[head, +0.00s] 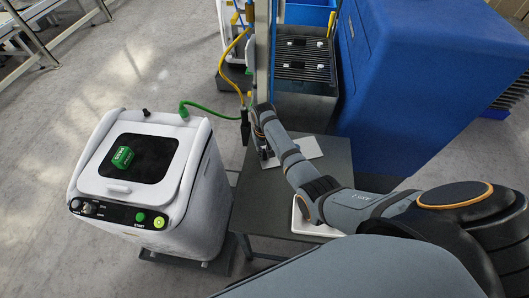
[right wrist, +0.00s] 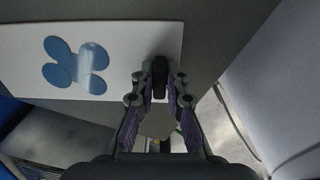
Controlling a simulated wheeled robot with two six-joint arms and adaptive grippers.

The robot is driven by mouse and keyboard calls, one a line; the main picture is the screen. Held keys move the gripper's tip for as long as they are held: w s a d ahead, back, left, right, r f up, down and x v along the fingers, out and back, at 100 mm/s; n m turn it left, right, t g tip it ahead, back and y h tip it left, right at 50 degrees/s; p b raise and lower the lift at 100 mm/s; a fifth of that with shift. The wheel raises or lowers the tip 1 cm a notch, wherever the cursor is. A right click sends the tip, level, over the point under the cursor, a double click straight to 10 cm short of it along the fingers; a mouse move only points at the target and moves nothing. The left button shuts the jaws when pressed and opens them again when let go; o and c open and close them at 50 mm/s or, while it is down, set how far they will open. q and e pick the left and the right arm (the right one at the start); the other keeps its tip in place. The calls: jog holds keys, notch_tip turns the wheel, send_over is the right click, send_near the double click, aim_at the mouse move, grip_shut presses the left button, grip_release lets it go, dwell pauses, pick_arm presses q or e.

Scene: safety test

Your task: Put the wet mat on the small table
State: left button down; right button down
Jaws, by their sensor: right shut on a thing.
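The white mat (head: 306,148) lies flat over the far part of the small grey table (head: 258,214); I cannot tell whether it rests fully on the top. In the right wrist view the mat (right wrist: 125,38) shows a blue lobed print with a shiny, wet-looking patch. My right gripper (head: 264,155) is at the mat's left end in the head view. Its fingers (right wrist: 160,88) are shut on a dark upright piece at the mat's edge, apparently its grip. My left gripper is not in view.
A white machine (head: 205,190) with a green block (head: 122,157) on its dark lid stands left of the table. A white tray-like thing (head: 301,222) lies on the table's near part, partly under my arm. A large blue cabinet (head: 400,90) stands behind, right.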

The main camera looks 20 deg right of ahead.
jog(key=c, duration=1.4)
grip_release()
notch_tip(320, 180, up, 12)
jog(key=shift+a+r+b, duration=0.1)
jog(key=shift+b, duration=0.25)
jog(key=shift+a, duration=0.1)
